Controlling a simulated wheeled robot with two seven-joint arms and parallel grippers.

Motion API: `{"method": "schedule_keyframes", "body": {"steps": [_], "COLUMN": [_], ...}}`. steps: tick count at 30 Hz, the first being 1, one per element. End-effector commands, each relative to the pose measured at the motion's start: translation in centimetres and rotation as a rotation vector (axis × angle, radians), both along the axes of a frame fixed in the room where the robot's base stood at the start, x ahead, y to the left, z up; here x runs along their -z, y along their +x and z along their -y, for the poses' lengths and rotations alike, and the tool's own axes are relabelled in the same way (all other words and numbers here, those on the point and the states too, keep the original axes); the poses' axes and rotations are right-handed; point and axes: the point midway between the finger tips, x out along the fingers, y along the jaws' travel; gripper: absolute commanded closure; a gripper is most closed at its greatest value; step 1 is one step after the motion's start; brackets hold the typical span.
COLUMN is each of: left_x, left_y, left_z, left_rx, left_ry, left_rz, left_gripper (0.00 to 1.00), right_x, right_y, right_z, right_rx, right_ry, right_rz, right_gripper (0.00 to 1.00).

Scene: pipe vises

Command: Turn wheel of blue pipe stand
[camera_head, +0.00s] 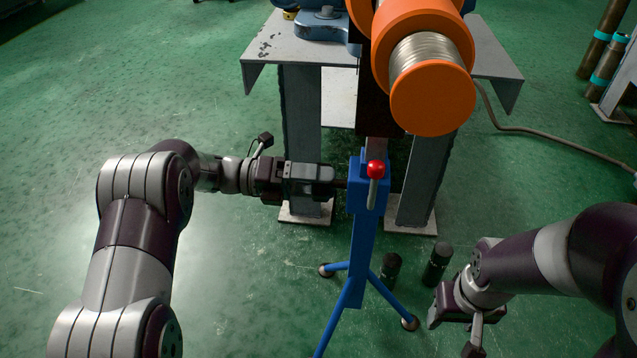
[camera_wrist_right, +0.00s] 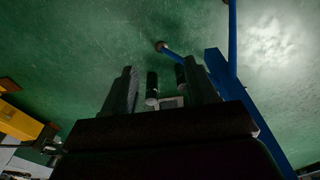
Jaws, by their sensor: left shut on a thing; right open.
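The blue pipe stand (camera_head: 361,235) stands upright on splayed tripod legs in the head view. A grey lever with a red knob (camera_head: 375,169) is on its near face. My left gripper (camera_head: 339,184) reaches in from the left and is shut at the stand's left side, on a small dark part. The gripper hides most of that part, and I cannot make out a wheel's outline. My right gripper (camera_wrist_right: 158,68) is open and empty. In the head view it hangs low at the right, apart from the stand. A blue part of the stand (camera_wrist_right: 245,95) crosses the right wrist view.
An orange-ended metal pipe (camera_head: 432,65) hangs over the stand's top. Behind is a grey metal table (camera_head: 262,48) with a blue vise (camera_head: 322,28). Two dark cylinders (camera_head: 390,270) (camera_head: 437,264) stand on the floor between stand and right arm. Green floor at left is clear.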

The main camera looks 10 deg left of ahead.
Motion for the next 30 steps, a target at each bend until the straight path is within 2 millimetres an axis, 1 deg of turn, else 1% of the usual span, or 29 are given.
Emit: {"method": "schedule_keyframes", "body": {"steps": [1,10,11,12,13,20,23,26,30], "left_x": [0.4,0.4,0.4,0.4,0.4,0.2,0.0,-0.4,-0.6], "left_y": [-0.2,-0.3,-0.2,-0.2,-0.2,-0.1,-0.1,0.0,-0.1], "left_z": [0.0,0.0,0.0,0.0,0.0,0.0,-0.4,-2.2,-6.1], "left_rx": [0.006,0.007,0.007,0.006,0.006,0.004,0.002,-0.001,-0.002], "left_ry": [0.003,0.002,0.002,0.003,0.003,0.002,0.002,0.000,0.000], "left_rz": [-0.007,-0.008,-0.009,-0.009,-0.008,-0.004,-0.004,-0.004,-0.006], "left_gripper": [0.57,0.57,0.23,0.10,0.03,0.03,0.03,0.03,0.03], "right_x": [0.1,0.1,0.1,0.1,0.1,0.0,-0.4,-1.7,-3.8], "right_y": [0.0,0.0,0.0,0.0,0.0,0.0,0.0,0.0,0.0], "right_z": [0.0,0.0,0.0,0.0,0.0,0.0,0.0,0.0,0.0], "right_rx": [0.000,0.000,0.000,0.000,0.000,0.000,0.000,0.000,0.000], "right_ry": [0.000,0.000,0.000,0.000,0.000,0.000,0.000,0.000,0.000], "right_rz": [0.000,0.000,0.000,0.000,0.000,0.000,0.000,0.000,0.000], "right_gripper": [0.43,0.43,0.43,0.43,0.43,0.43,0.43,0.43,0.43]}}
